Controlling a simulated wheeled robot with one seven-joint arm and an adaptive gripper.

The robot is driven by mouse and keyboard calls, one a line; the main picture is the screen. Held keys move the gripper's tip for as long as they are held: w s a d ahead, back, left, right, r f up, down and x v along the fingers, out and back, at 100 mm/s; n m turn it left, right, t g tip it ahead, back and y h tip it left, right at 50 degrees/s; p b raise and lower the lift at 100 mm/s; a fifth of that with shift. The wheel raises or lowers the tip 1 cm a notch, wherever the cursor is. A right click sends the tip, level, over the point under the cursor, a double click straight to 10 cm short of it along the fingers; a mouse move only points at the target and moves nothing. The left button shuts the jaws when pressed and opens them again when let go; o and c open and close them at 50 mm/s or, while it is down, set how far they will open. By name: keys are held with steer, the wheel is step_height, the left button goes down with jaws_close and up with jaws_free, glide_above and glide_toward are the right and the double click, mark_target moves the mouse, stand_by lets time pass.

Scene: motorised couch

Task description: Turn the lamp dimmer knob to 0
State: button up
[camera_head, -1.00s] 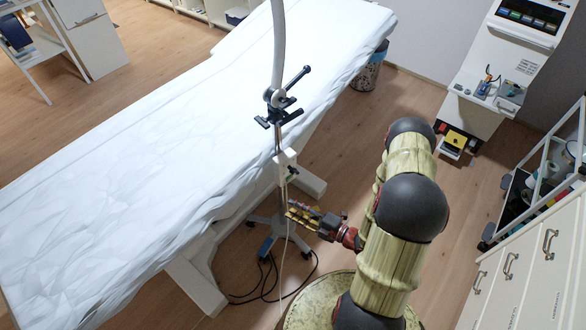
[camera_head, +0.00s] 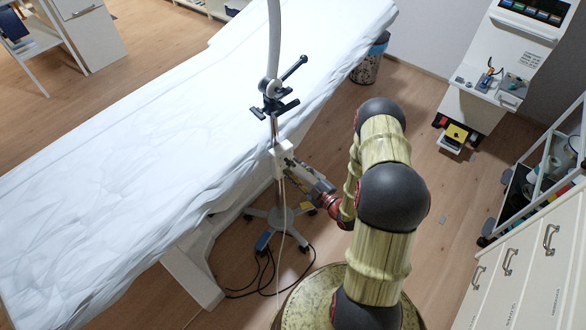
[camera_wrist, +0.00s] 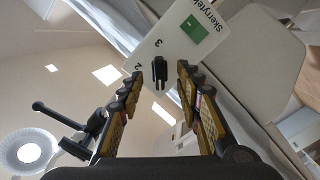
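The lamp's white dimmer box (camera_head: 281,158) is on the lamp pole above its wheeled foot. In the wrist view the box face (camera_wrist: 176,52) is tilted and shows a green switch (camera_wrist: 194,28) and the printed numbers 2 and 3. The small black dimmer knob (camera_wrist: 159,71) sticks out of that face. My gripper (camera_wrist: 160,74) is open, its yellow-padded fingers on either side of the knob in the picture with gaps to both. Their depth to the knob is unclear. In the head view my gripper (camera_head: 294,168) is right beside the box. The knob is too small to see there.
The white-covered couch (camera_head: 130,160) lies left of and behind the pole (camera_head: 275,128). A black clamp (camera_head: 274,97) sits above the box. Cables (camera_head: 268,270) lie on the floor by the lamp foot (camera_head: 280,215). The lamp head (camera_wrist: 28,152) shows in the wrist view.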

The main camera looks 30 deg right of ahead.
steer(key=shift+w+a, duration=0.15)
steer(key=shift+w, duration=0.55)
steer(key=c, duration=0.3)
jaws_close()
